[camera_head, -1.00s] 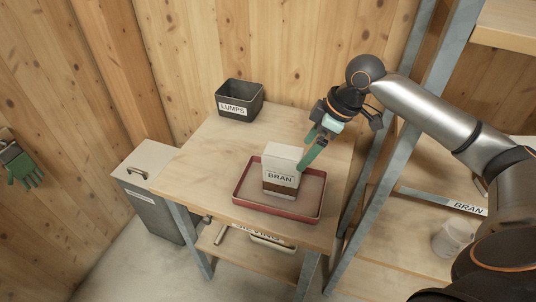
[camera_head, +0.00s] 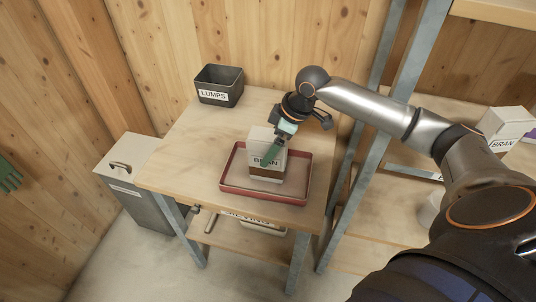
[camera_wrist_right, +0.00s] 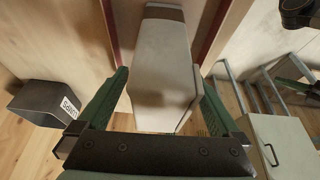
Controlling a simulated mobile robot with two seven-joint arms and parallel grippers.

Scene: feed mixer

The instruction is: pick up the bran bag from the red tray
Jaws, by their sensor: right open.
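The bran bag (camera_head: 266,172), white with a brown lower band and a BRAN label, stands upright in the red tray (camera_head: 230,188) on the wooden table. My right gripper (camera_head: 272,152) is at the top of the bag, with a green finger across its front. In the right wrist view the bag (camera_wrist_right: 162,70) lies between the two green fingers (camera_wrist_right: 158,100), which are open on either side of it. Whether either finger touches the bag cannot be told. The far finger is mostly hidden in the head view.
A dark LUMPS bin (camera_head: 219,86) stands at the table's back left. A grey lidded bin (camera_head: 130,178) is left of the table. A shelf rack with metal posts (camera_head: 375,150) rises close on the right, holding another BRAN bag (camera_head: 503,130).

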